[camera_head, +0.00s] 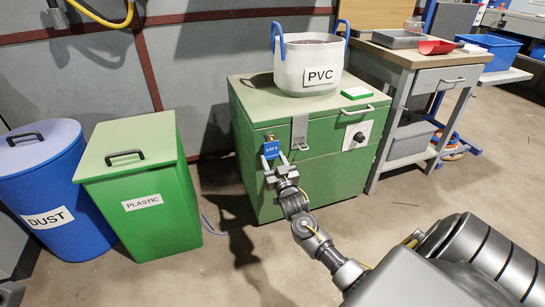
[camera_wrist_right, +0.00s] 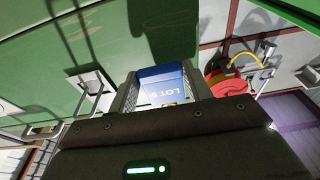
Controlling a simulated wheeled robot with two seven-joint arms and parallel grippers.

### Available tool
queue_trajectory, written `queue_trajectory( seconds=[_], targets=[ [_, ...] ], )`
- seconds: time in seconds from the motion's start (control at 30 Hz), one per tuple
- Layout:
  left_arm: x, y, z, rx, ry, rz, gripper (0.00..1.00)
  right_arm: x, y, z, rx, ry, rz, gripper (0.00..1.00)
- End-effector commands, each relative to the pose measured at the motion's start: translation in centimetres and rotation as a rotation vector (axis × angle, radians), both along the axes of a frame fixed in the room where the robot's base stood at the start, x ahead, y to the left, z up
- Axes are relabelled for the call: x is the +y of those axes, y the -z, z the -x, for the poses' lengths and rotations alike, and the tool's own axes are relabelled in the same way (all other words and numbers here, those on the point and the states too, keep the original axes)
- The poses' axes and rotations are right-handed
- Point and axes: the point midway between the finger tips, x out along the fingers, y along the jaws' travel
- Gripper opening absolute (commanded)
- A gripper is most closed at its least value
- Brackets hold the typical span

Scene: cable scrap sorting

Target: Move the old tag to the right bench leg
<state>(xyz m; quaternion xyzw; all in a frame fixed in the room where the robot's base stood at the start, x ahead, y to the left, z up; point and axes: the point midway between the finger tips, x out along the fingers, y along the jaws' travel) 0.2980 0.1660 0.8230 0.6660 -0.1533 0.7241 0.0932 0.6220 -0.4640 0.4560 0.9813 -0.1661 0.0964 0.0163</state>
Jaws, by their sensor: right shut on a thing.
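A blue tag with "LOT 6"-like lettering (camera_head: 272,149) is held at the front left corner of the green chest. My right gripper (camera_head: 272,160) is shut on this tag, and its fingers point up and away from me. In the right wrist view, the blue tag (camera_wrist_right: 163,84) sits between the two fingers, with its lettering tilted. The workbench (camera_head: 420,56) stands right of the chest. Its front left leg (camera_head: 386,140) and its front right leg (camera_head: 450,130) both show. My left gripper is not in view.
The green chest (camera_head: 310,175) carries a white PVC tub (camera_head: 310,65) with blue handles and a small green block (camera_head: 355,93). A green PLASTIC bin (camera_head: 150,225) and a blue DUST bin (camera_head: 50,185) stand at left. Floor right of the chest is mostly clear.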

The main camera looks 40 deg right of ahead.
Motion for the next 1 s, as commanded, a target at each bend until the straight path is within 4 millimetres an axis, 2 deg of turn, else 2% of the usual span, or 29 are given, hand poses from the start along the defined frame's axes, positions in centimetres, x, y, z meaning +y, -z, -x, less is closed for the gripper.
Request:
queue_trajectory(
  seconds=[0.1, 0.7, 1.0],
  targets=[
    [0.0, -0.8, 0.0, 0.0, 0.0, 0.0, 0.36, 0.2, -0.5, 0.6, -0.006, 0.0, 0.001, 0.37],
    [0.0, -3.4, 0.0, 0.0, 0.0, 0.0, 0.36, 1.2, -0.6, 3.6, -0.003, 0.001, 0.0, 0.37],
    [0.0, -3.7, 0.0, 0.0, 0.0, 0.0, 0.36, 1.4, -0.5, 4.3, -0.004, 0.001, 0.001, 0.37]
  ],
)
